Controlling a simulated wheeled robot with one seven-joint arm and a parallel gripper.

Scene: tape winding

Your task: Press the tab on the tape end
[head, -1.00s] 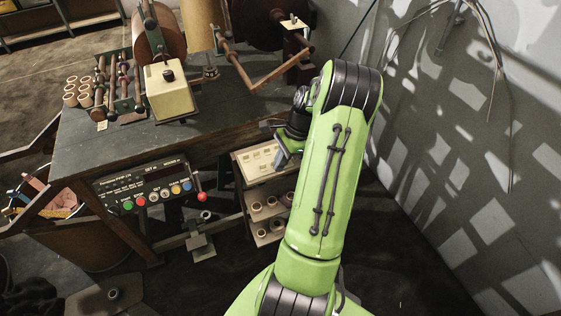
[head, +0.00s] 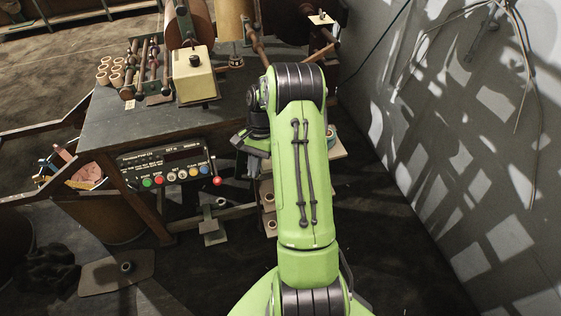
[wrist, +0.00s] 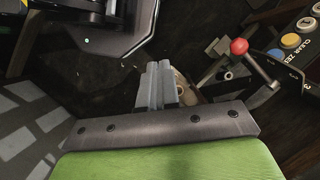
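My green arm reaches up the middle of the head view. My gripper (head: 246,142) is dark and small there, by the right edge of the table, partly hidden by the arm. In the wrist view, its two grey fingers (wrist: 160,86) lie side by side with no clear gap, and I see nothing held. The winding machine stands on the table, with a brown roll (head: 187,22) and a cream box (head: 194,76) with a dark knob. A tan cylinder (head: 229,18) stands beside it. I cannot make out the tape end or its tab in either view.
The dark table (head: 125,118) carries several small tan rolls (head: 110,72) at its left. A control panel (head: 168,166) with coloured buttons and a red-knobbed lever (head: 217,181) fronts it. A shelf lies partly behind my arm. The grey wall (head: 440,150) bounds the right.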

